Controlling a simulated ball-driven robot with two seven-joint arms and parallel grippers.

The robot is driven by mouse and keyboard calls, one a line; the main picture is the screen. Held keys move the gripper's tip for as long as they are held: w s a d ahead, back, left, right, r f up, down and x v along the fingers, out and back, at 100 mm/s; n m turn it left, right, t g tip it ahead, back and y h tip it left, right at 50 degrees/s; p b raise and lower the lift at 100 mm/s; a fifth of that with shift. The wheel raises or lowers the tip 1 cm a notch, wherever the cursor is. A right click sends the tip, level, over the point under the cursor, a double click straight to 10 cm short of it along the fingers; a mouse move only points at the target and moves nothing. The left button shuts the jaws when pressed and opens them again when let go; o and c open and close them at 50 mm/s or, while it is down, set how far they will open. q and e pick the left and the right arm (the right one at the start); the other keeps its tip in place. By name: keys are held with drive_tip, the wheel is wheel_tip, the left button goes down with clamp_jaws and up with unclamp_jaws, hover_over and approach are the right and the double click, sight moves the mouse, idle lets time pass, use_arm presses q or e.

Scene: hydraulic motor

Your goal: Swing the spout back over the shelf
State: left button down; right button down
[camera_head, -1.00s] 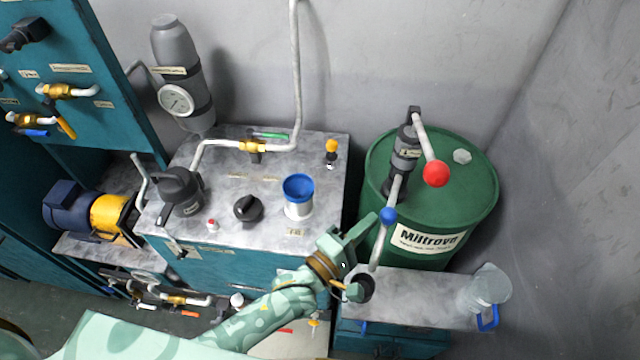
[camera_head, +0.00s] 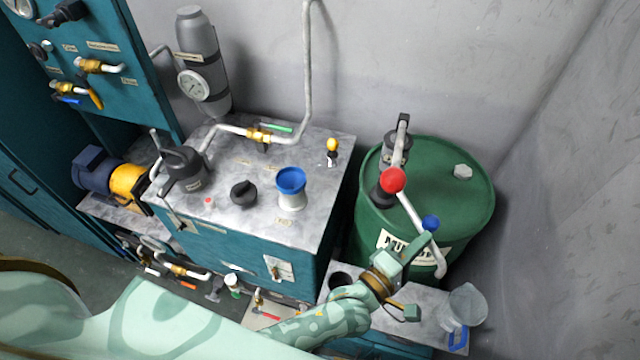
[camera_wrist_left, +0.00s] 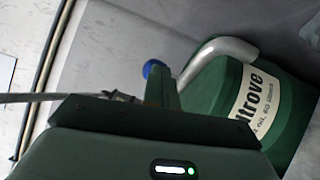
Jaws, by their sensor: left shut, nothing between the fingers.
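The pump on the green drum (camera_head: 470,205) has a grey spout (camera_head: 413,212) with a blue knob (camera_head: 431,222). The spout points down and right, its bent tip in front of the drum label, near the grey shelf (camera_head: 415,322). My left gripper (camera_head: 424,245) is shut and empty, its fingers right beside the spout below the blue knob; I cannot tell if they touch. In the left wrist view the blue knob (camera_wrist_left: 153,68) is just past the finger, and the bent spout (camera_wrist_left: 222,48) reaches right in front of the drum. My right gripper is not in view.
A clear jug (camera_head: 466,304) with a blue handle stands at the shelf's right end. A dark round opening (camera_head: 341,281) is at the shelf's left. The red-knobbed pump lever (camera_head: 392,180) is above the spout. The tank (camera_head: 240,215) with a blue-topped filler (camera_head: 291,188) stands left.

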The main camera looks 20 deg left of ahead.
use_arm(q)
drive_tip(key=shift+w+d+r, duration=0.15)
drive_tip(key=shift+w+d, duration=0.3)
drive_tip(key=shift+d, duration=0.4)
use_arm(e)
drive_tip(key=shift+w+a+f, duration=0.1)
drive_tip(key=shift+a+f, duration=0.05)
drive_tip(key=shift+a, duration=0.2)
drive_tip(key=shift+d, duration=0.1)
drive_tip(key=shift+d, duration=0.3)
